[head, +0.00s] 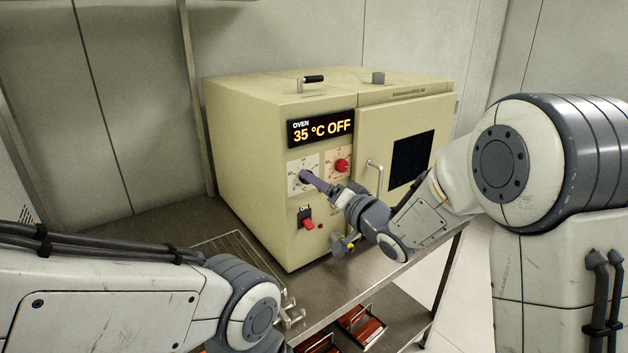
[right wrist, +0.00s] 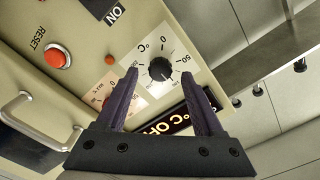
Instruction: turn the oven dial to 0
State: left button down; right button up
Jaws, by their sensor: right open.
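The beige oven (head: 250,150) stands on a metal table, its display (head: 320,129) reading "35 °C OFF". The black temperature dial (right wrist: 160,69) sits on a white scale plate in the right wrist view, with 0 and 50 marked near it. I cannot make out where its pointer stands. In the head view the dial is mostly hidden by my right gripper (head: 314,181). That gripper is open, its two purple fingers reaching toward the panel on either side of the dial; contact is not clear. My left arm shows at lower left, but its gripper is not visible.
A red dial (head: 342,166) sits right of the temperature dial. Below are a red ON switch (head: 308,223) and a red reset button (right wrist: 57,56). The oven door handle (head: 374,177) is close to my right wrist. A wire rack (head: 232,250) lies on the table.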

jog(key=shift+x, duration=0.8)
grip_shut()
